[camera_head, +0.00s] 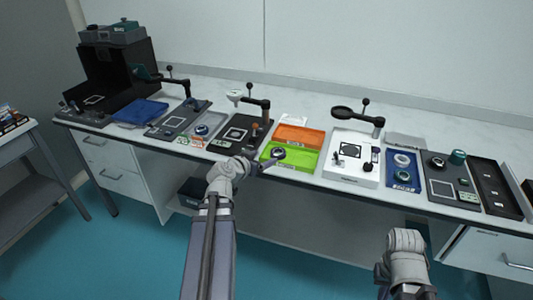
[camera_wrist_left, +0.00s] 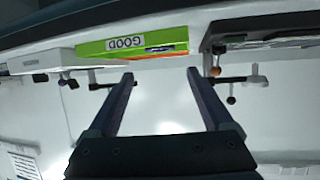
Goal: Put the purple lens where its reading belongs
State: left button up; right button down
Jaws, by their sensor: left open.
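A small round lens with a dark bluish-purple rim (camera_head: 278,153) shows at the green tray (camera_head: 301,163) in the head view. The tray's front label reads GOOD in the wrist view (camera_wrist_left: 126,43). My left gripper (camera_head: 268,164) is open, at the tray's front left, close to the lens. In the wrist view its two fingers (camera_wrist_left: 160,76) are spread with nothing between them, and the green tray lies beyond their tips. My right arm shows at the lower right of the head view, but its fingers do not show.
An orange tray (camera_head: 300,135) sits behind the green one. A white station (camera_head: 343,174) with a magnifier stands to the right, a dark station (camera_head: 228,146) to the left. The bench is crowded.

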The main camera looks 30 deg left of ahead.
pick_arm(q)
jog(key=shift+s, duration=0.2)
jog(key=d+f+g+h, duration=0.1)
jog(key=d, duration=0.3)
jog(key=w+d+f+m+g+h, duration=0.1)
jog(key=d, duration=0.3)
jog(key=d+f+m+h, duration=0.1)
jog(key=d+f, duration=0.1)
jog(key=d, duration=0.2)
jog(key=shift+w+d+g, duration=0.1)
jog(key=shift+w+g, duration=0.05)
jog(key=shift+g, duration=0.25)
jog(key=s+d+f+m+g, duration=0.1)
jog(key=s+d+f+g, duration=0.35)
jog(key=d, duration=0.55)
jog(key=s+d+f+m+g, duration=0.1)
jog(key=s+d+f+g, duration=0.35)
jog(key=d, duration=0.65)
jog(key=s+d+g+y, duration=0.2)
jog(key=s+d+y, duration=0.1)
jog(key=s, duration=0.5)
jog(key=shift+s+d+f+y, duration=0.2)
jog(key=shift+d+y, duration=0.15)
jog(key=shift+y, duration=0.15)
jog(key=shift+r, duration=0.15)
notch_tip(320, 180, up, 14)
jog(key=p, duration=1.3)
jog(key=shift+f+p, duration=0.2)
jog(key=shift+p, duration=0.2)
